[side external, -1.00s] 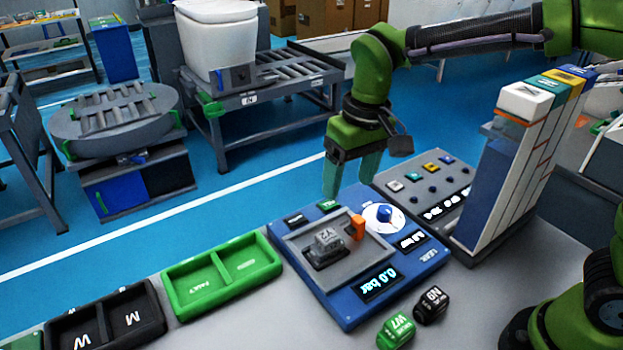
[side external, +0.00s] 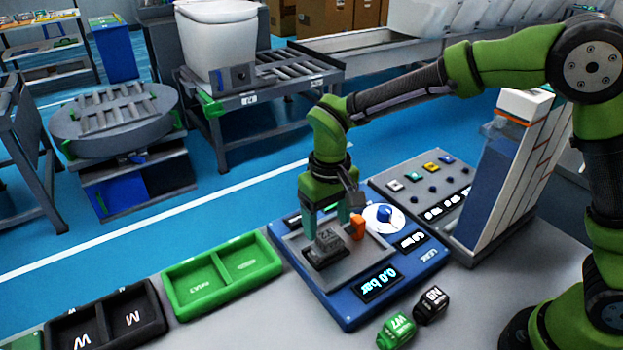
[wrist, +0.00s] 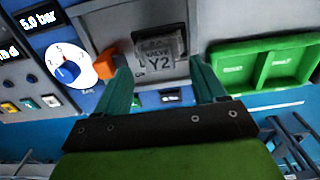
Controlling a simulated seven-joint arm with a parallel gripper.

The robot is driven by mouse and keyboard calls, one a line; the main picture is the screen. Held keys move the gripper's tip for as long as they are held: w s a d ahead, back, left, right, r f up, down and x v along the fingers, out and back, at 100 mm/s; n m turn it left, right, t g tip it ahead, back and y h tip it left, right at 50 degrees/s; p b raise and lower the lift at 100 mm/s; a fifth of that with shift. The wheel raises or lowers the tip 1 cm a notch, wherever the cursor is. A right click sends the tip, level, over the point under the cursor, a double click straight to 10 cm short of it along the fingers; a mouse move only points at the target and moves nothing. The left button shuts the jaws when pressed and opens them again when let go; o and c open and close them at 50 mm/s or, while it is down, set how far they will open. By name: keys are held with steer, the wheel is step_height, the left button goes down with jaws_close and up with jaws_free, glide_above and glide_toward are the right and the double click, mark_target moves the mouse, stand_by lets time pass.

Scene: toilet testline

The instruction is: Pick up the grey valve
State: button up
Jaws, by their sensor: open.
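The grey valve (side external: 327,243), a small block, sits in the grey recess of the blue leak-test fixture (side external: 358,316). In the wrist view the grey valve (wrist: 159,50) reads "VALVE Y2" and lies ahead of my fingertips, roughly centred between them. My gripper (side external: 328,222) is just behind the valve and low over the fixture in the side view. In the wrist view my gripper (wrist: 163,78) has its two green fingers apart with nothing between them. Whether a finger touches the fixture is unclear.
An orange lever (side external: 358,227) stands close beside the valve, near a white dial (side external: 384,217). A green two-compartment tray (side external: 221,274) and a black tray (side external: 105,318) lie left. Green (side external: 396,331) and black (side external: 432,305) blocks lie in front of the fixture.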

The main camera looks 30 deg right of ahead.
mark_target(328, 236)
steer(key=shift+f, duration=2.75)
steer(key=c, duration=0.8)
steer(key=shift+r, duration=0.1)
